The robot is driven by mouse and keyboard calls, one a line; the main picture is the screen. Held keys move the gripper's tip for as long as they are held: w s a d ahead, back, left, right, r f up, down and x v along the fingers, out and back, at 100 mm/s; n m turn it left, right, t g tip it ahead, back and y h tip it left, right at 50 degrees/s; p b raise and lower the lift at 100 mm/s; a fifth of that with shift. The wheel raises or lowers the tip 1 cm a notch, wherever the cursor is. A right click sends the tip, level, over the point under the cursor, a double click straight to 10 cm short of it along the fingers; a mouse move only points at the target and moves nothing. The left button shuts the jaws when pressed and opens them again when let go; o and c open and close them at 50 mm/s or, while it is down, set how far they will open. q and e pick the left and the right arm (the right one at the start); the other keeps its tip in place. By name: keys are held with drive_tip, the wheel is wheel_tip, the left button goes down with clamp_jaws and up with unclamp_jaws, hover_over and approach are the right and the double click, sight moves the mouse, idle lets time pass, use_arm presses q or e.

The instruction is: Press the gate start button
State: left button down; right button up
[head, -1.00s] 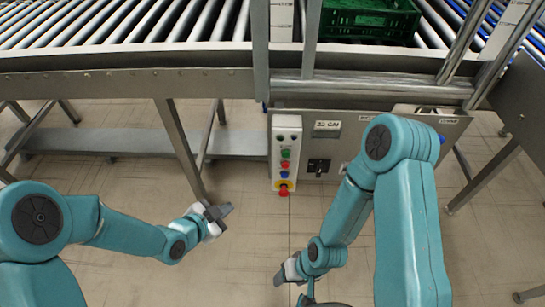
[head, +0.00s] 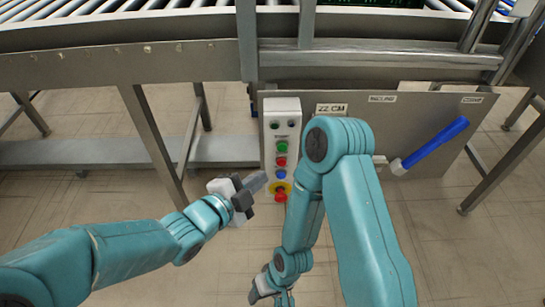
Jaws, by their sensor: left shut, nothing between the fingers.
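The control box (head: 282,124) is a white upright panel on the front of the conveyor frame. It carries a green button (head: 282,147), a red button (head: 281,161), a blue button (head: 281,175) and a red mushroom knob on a yellow base (head: 281,194). A small label above the green button is too small to read surely. My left gripper (head: 262,181) is shut and empty, just left of the lower part of the box in the picture, below the green button. My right gripper (head: 268,291) hangs low near the bottom edge; its fingers do not show clearly.
The conveyor (head: 120,60) runs across above. Steel legs (head: 150,140) stand left.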

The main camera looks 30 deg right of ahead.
use_arm(q)
drive_tip(key=s+d+f+m+g+b, duration=0.1)
drive_tip(key=s+d+b, duration=0.1)
drive_tip(key=s+d, duration=0.1)
drive_tip(key=shift+s+d+f+m+h+b, duration=0.3)
drive_tip(key=shift+s+d+f+b, duration=0.1)
drive_tip(key=shift+s, duration=0.3)
use_arm(e)
wheel_tip(320, 180, down, 4)
use_arm(q)
drive_tip(key=shift+w, duration=0.15)
